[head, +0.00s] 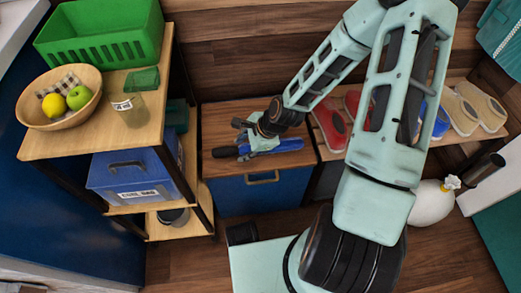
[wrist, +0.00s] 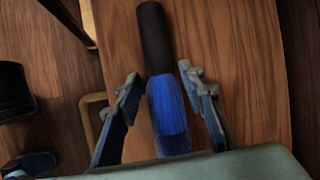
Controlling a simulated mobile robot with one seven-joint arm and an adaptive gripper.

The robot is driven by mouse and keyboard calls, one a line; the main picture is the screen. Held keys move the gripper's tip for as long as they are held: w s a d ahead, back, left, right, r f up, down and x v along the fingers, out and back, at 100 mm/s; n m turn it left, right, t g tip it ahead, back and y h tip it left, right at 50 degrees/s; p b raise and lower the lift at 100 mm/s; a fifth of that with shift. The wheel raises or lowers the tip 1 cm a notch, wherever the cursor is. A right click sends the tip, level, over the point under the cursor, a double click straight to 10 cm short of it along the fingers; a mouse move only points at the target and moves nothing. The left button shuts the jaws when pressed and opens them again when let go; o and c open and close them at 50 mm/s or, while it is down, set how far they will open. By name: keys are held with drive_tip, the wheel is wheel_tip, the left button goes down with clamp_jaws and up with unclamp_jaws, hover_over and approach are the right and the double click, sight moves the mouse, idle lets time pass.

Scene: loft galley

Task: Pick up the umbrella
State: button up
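The umbrella (head: 284,145) is folded, blue with a black handle, and lies on the wooden top of a blue cabinet (head: 243,121). In the wrist view the blue canopy (wrist: 166,104) runs toward me and the black handle (wrist: 155,38) points away. My gripper (head: 243,142) is over the umbrella near the handle end. In the wrist view its two fingers (wrist: 164,80) are spread, one on each side of the blue part, with visible gaps. The near end of the umbrella is hidden behind my gripper's body in the wrist view.
At left a shelf cart (head: 150,130) holds a green basket (head: 100,45), a fruit bowl (head: 35,100), a glass jar (head: 129,110) and a blue toolbox (head: 135,178). At right a shoe rack (head: 440,143) holds several shoes. A white round object (head: 430,204) stands by it.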

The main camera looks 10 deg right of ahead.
drive_tip(key=shift+f, duration=0.2)
drive_tip(key=shift+w, duration=0.1)
clamp_jaws()
drive_tip(key=shift+r, duration=0.15)
